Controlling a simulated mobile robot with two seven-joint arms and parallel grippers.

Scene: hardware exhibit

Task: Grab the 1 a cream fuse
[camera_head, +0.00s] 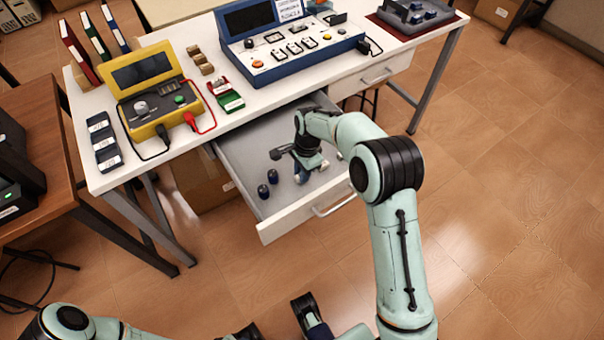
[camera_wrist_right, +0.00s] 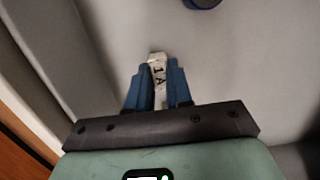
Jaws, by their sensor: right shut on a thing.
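The cream fuse, marked "1 A" (camera_wrist_right: 157,70), shows in the right wrist view between the two blue fingers of my right gripper (camera_wrist_right: 157,82). The gripper is shut on it. The fuse's upper end sticks out past the fingertips, and its lower part is partly hidden between them. In the head view my right gripper (camera_head: 309,177) is down inside the open drawer (camera_head: 250,150), and the fuse cannot be made out there. Dark parts of my left arm show at the bottom edge, and its jaw state is unclear.
Two dark blue cylinders (camera_head: 263,191) stand in the drawer, left of my right gripper. Small pale pieces lie near its right side. The drawer front (camera_head: 290,222) and walls surround the gripper. The white table (camera_head: 210,55) above holds a yellow meter (camera_head: 150,85) and a blue panel (camera_head: 290,45).

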